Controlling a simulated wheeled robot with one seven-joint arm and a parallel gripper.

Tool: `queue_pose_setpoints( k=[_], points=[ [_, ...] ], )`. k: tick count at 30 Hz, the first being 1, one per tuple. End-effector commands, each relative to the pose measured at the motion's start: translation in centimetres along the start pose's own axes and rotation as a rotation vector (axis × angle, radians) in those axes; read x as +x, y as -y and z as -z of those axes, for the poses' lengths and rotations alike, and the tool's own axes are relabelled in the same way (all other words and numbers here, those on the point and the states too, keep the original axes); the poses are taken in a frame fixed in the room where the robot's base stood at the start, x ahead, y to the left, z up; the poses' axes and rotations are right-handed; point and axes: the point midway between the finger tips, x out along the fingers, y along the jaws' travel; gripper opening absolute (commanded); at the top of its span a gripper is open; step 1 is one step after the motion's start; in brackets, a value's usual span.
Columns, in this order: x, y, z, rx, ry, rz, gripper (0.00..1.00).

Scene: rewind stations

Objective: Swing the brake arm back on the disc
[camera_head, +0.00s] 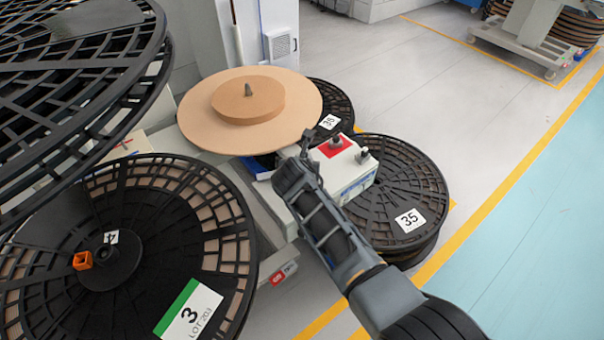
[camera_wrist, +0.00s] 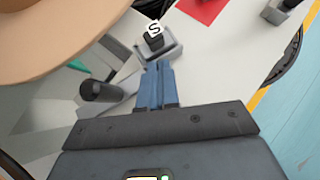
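The tan disc (camera_head: 205,120) with a smaller round core and dark centre pin lies flat on the station. Its rim fills the upper left of the wrist view (camera_wrist: 50,45). My gripper (camera_head: 303,152) is just right of the disc's near edge, above the white machine top. In the wrist view my gripper's blue fingers (camera_wrist: 157,68) are together with nothing visible between them. They point at a black block marked S (camera_wrist: 154,38) on a grey mount; I cannot tell whether they touch it. A grey lever with a black knob (camera_wrist: 101,92), apparently the brake arm, lies left of the fingers, apart from the disc.
The white box (camera_head: 350,165) with a red patch and black knobs is right of my gripper. Black reels (camera_head: 385,185) stand beyond it. A large reel marked 3 (camera_head: 190,205) is at lower left, with more reels above (camera_head: 80,80). Open floor (camera_head: 440,100) lies right.

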Motion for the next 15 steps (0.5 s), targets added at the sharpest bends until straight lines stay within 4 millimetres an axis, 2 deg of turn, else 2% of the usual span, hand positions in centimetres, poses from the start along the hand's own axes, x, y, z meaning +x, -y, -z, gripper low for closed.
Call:
queue_pose_setpoints(
  k=[7, 15],
  points=[
    [1.1, -0.2, -1.0, 0.001, -0.001, 0.002, 0.00],
    [2.1, -0.7, -1.9, -0.083, 0.000, -0.088, 0.00]
  ],
)
